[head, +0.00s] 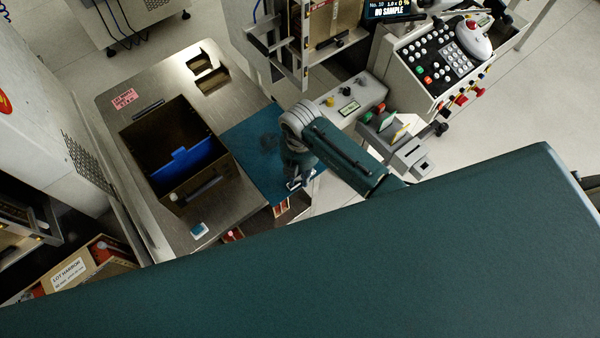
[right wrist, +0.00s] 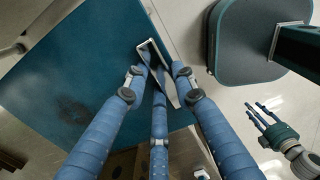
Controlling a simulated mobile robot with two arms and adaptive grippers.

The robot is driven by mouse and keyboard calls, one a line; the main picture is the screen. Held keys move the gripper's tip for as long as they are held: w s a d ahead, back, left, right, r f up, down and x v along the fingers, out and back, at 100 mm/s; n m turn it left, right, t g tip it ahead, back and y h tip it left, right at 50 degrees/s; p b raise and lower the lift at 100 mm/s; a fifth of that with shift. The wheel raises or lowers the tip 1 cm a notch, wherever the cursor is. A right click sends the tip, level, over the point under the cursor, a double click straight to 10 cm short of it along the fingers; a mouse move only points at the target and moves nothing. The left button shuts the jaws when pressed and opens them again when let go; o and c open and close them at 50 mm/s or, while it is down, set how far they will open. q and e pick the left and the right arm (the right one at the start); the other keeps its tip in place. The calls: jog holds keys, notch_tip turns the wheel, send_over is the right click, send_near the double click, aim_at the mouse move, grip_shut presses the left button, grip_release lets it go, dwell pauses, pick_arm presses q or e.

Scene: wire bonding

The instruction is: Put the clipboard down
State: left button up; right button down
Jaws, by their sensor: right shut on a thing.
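The clipboard (right wrist: 155,58) shows in the right wrist view as a thin, pale and silvery piece, seen nearly edge-on, between the fingertips of my right gripper (right wrist: 160,72). The right gripper is shut on it, at the edge of the blue mat (right wrist: 75,75). In the head view my right gripper (head: 294,182) is over the right front edge of the mat (head: 244,140), and the clipboard is mostly hidden there. I cannot tell whether the clipboard touches the mat. My left gripper (right wrist: 272,127) shows at the right of the right wrist view, fingers spread and empty.
A brown open box (head: 205,192) with a blue panel (head: 186,162) stands left of the mat on the metal table (head: 112,112). A control panel (head: 358,100) and a keypad console (head: 425,75) are at right. Small bins lie below the table's front edge.

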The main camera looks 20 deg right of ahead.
jog(key=c, duration=1.4)
grip_release()
jog(key=shift+f, duration=0.1)
notch_tip(320, 180, up, 12)
jog(key=b, duration=0.2)
